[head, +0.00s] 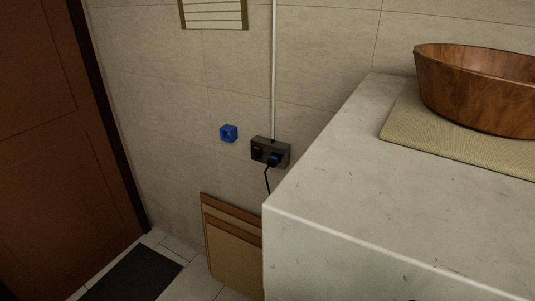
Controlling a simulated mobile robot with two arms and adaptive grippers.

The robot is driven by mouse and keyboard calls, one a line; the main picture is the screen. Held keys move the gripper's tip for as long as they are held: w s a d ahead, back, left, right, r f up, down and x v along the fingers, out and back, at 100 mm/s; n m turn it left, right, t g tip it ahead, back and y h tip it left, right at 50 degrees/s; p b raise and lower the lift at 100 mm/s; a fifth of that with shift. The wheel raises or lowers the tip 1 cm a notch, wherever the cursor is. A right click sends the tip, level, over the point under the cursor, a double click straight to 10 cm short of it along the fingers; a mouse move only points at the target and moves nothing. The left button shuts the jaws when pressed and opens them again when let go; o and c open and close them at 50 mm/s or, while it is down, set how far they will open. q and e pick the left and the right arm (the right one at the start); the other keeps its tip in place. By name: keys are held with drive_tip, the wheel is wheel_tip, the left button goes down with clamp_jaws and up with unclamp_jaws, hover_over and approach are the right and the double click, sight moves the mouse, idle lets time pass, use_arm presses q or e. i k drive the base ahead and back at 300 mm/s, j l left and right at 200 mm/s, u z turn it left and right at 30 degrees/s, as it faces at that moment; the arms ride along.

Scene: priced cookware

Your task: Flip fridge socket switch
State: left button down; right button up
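A dark wall socket box (270,152) is fixed to the tiled wall, just left of the counter's far corner. A small red part, possibly the switch (258,150), shows on its left side; its position is too small to tell. A white conduit (274,70) runs up the wall from the box. Neither of my grippers is in view.
A pale stone counter (375,215) fills the right, with a wooden bowl (475,92) on a woven mat (400,133). A blue cube-like fixture (229,133) is on the wall. Brown boards (232,245) lean below. A dark floor mat (132,276) lies by the brown door (50,150).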

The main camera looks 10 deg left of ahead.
sight(256, 150)
drive_tip(key=i+j+z, duration=0.1)
drive_tip(key=j+z, duration=1.1)
drive_tip(key=i+j, duration=0.05)
